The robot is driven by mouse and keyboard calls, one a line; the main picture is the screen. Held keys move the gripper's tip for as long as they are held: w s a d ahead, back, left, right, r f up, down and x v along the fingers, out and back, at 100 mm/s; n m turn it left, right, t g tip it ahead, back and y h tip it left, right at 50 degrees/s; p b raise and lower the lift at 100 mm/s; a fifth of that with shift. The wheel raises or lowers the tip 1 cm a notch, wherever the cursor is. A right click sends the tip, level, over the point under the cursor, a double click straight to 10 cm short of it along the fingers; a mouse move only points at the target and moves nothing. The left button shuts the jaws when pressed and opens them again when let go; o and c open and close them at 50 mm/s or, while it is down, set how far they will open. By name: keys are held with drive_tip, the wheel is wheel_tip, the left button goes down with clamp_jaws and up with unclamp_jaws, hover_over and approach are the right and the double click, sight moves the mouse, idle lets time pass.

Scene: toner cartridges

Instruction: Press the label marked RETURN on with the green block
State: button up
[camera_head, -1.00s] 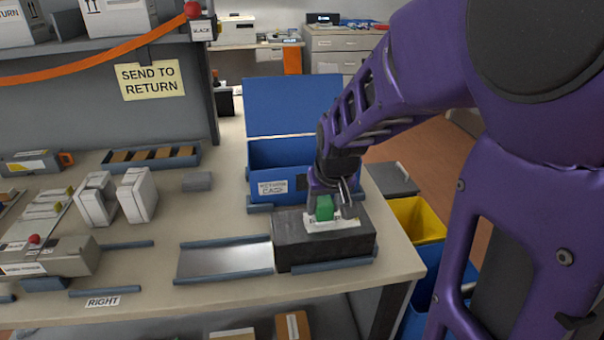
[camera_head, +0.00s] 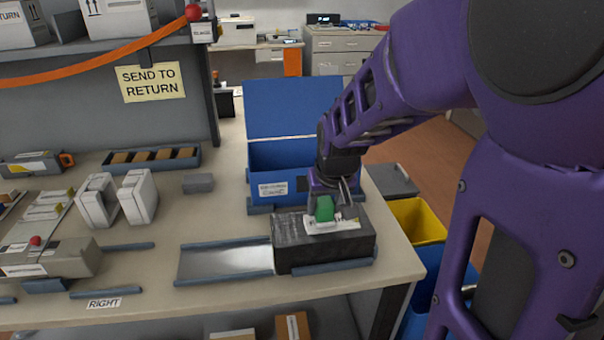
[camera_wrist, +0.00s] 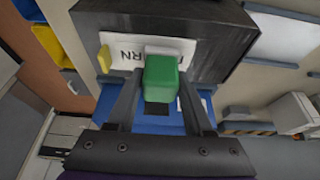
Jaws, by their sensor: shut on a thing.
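My gripper (camera_head: 333,200) is shut on a green block (camera_head: 324,208), which also shows between the fingers in the wrist view (camera_wrist: 161,78). The block is over a white label (camera_head: 331,223) on top of a dark box (camera_head: 325,246) at the table's right front. In the wrist view the label (camera_wrist: 122,52) reads upside down, with the letters "RN" visible; the block and fingers hide part of it. The block appears to be at the label's surface, but I cannot tell for certain whether it touches.
A blue open case (camera_head: 285,157) stands behind the dark box. A metal plate (camera_head: 226,261) between rails lies to its left. White cartridges (camera_head: 137,195) stand farther left. Yellow (camera_head: 418,220) and blue bins stand off the table's right edge.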

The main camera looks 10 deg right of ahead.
drive_tip(key=shift+r+p, duration=2.1)
drive_tip(key=shift+r, duration=1.15)
